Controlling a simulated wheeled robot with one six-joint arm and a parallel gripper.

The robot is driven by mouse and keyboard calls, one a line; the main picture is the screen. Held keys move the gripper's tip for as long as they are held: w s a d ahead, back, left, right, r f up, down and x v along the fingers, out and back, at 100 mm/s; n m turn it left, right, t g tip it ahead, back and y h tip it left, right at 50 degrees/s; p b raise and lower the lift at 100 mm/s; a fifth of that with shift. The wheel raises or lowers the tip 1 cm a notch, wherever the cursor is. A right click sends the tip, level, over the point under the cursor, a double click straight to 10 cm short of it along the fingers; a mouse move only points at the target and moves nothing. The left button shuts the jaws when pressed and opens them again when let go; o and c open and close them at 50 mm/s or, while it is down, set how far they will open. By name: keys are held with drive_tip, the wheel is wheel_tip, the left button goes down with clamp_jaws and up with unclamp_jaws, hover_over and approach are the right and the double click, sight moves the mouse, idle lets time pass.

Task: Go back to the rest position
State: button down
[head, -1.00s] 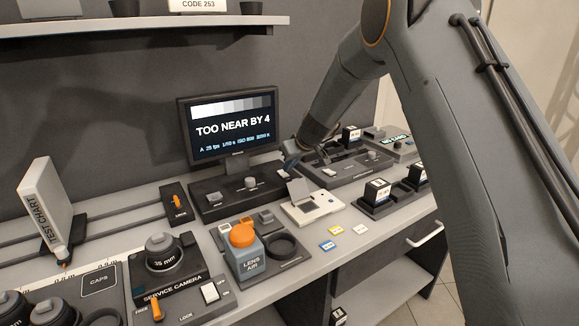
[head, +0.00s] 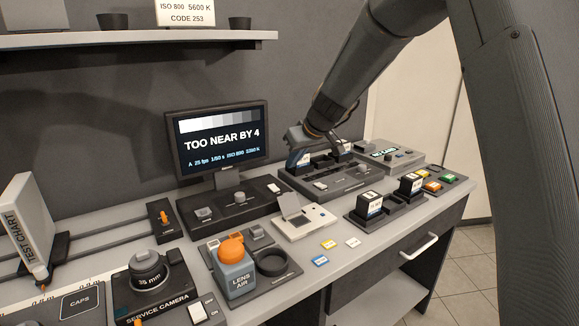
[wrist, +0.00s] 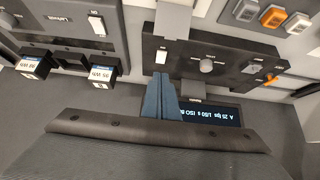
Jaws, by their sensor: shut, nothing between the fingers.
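A black battery (head: 304,161) sits on the charger panel close behind or below the gripper; the gap cannot be judged. Another battery (head: 346,147) sits farther right on that panel. The wrist view also shows batteries (wrist: 101,78) with white labels. The monitor (head: 219,136) reads "TOO NEAR BY 4".
On the bench stand a control panel (head: 231,209), a light meter (head: 303,222), a battery dock (head: 388,212), a lens-air bottle (head: 234,272), a service camera (head: 152,287) and a test chart (head: 27,228). A shelf (head: 130,43) juts from the wall. Clear air lies above the bench's front.

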drive_tip(key=shift+s+r, duration=0.1)
drive_tip(key=shift+s, duration=0.05)
drive_tip(key=s+d+f+m+g+h, duration=0.1)
drive_tip(key=s+d+f, duration=0.3)
drive_tip(key=s, duration=0.8)
drive_tip(key=s+d+f+m+g+h, duration=0.1)
drive_tip(key=s+d+f+m+g, duration=0.1)
drive_tip(key=s+d, duration=0.6)
drive_tip(key=s+d+f+m+g+h, duration=0.2)
drive_tip(key=s+d+f, duration=0.4)
drive_tip(key=s, duration=1.1)
drive_tip(key=shift+s+d+f+m, duration=0.15)
drive_tip(key=shift+s+f+m, duration=0.2)
drive_tip(key=shift+m, duration=0.55)
drive_tip(key=shift+w, duration=0.1)
